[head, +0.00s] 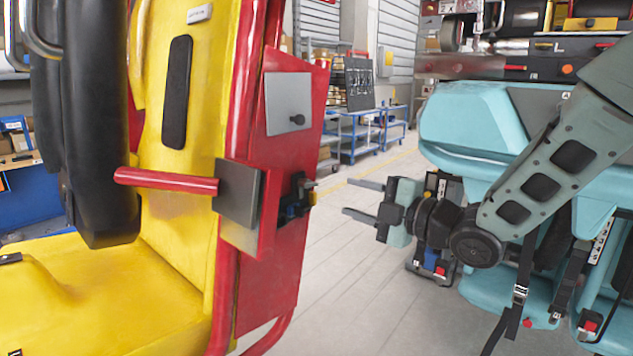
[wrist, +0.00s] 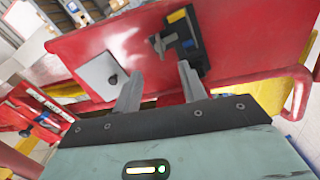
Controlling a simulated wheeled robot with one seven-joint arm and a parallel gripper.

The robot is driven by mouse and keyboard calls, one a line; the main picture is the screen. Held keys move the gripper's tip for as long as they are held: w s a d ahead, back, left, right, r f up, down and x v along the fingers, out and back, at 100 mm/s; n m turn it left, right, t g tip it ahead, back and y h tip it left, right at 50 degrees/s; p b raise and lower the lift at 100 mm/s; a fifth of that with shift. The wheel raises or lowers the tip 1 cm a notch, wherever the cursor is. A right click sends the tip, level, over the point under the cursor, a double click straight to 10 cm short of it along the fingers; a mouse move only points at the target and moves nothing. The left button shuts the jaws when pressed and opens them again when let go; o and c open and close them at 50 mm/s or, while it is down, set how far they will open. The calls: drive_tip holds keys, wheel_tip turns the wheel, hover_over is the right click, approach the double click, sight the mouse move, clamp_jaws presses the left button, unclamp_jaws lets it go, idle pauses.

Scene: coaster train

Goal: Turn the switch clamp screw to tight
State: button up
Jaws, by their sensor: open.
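A dark switch unit (head: 294,203) with a blue part is mounted on the side of the red panel. In the wrist view the switch unit (wrist: 197,50) shows yellow and blue parts. A small grey piece sticks out from it and looks like the clamp screw (wrist: 161,44); how tight it is cannot be told. My gripper (head: 349,198) is open and empty, to the right of the unit and pointing at it, with a gap between. In the wrist view my gripper's fingertips (wrist: 160,76) lie just below the clamp screw in the picture, apart from it.
The red panel (head: 268,275) belongs to a yellow seat (head: 120,300). A grey plate (head: 289,97) with a dark knob sits above the unit. A red bar (head: 165,181) sticks out leftward. A teal seat (head: 470,125) stands at right. Floor between is clear.

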sight(312, 186)
drive_tip(key=p+x, duration=0.2)
drive_tip(key=x, duration=0.8)
drive_tip(key=shift+w+a, duration=0.1)
drive_tip(key=shift+a, duration=0.05)
clamp_jaws()
